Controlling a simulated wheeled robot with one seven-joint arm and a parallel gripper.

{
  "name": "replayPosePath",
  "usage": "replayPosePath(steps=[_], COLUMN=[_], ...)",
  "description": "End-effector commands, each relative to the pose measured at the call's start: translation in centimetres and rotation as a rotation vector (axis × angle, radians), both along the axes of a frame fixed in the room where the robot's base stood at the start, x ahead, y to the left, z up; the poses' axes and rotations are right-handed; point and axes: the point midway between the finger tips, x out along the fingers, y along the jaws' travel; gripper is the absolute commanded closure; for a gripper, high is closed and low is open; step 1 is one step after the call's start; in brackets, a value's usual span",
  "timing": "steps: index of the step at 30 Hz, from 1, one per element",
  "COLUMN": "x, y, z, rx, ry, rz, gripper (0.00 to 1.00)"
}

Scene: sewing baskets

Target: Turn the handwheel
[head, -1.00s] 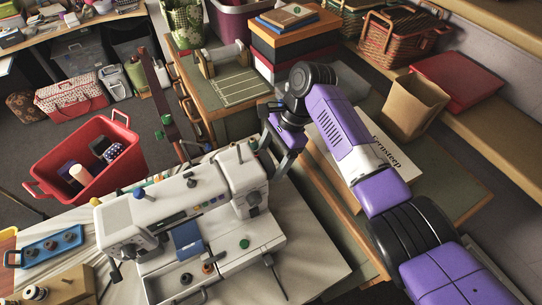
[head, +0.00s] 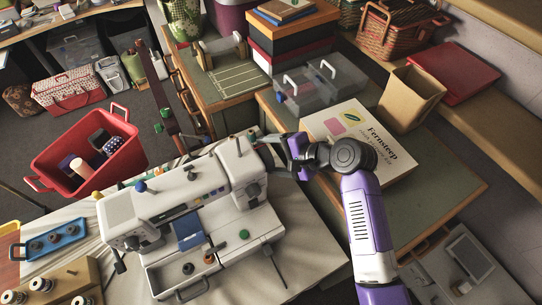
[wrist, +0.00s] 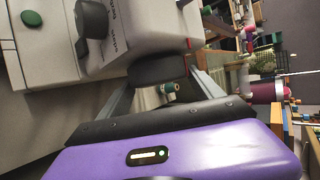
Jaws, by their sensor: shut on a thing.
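The white sewing machine (head: 185,205) stands on the cloth-covered table. Its dark handwheel (wrist: 158,68) sits on the machine's right end and shows between my fingers in the wrist view. In the head view the wheel is mostly hidden by my gripper (head: 273,152). My gripper is shut on the handwheel, one finger on each side of it; it also shows in the wrist view (wrist: 160,85). A black dial (wrist: 92,18) on the machine's front is close to the wheel and apart from my fingers.
A clear lidded box (head: 310,85) and a white Fernsteep box (head: 352,145) lie on the green-topped table beyond my gripper. A brown paper bag (head: 410,98) stands to the right. A red basket (head: 80,165) is left of the machine.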

Motion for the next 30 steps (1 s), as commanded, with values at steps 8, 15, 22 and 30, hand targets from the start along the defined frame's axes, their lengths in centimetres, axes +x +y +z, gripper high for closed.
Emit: replayPosePath(steps=[8,15,22,30], x=[-0.25,-0.25,-0.26,-0.29], y=[-0.01,0.0,0.03,0.07], z=[-0.6,-0.45,-0.34,-0.36], rx=[0.086,0.118,0.125,0.125], ry=[-0.122,-0.17,-0.179,-0.178], rz=[0.003,0.003,0.004,0.005], gripper=[0.65,0.65,0.65,0.19])
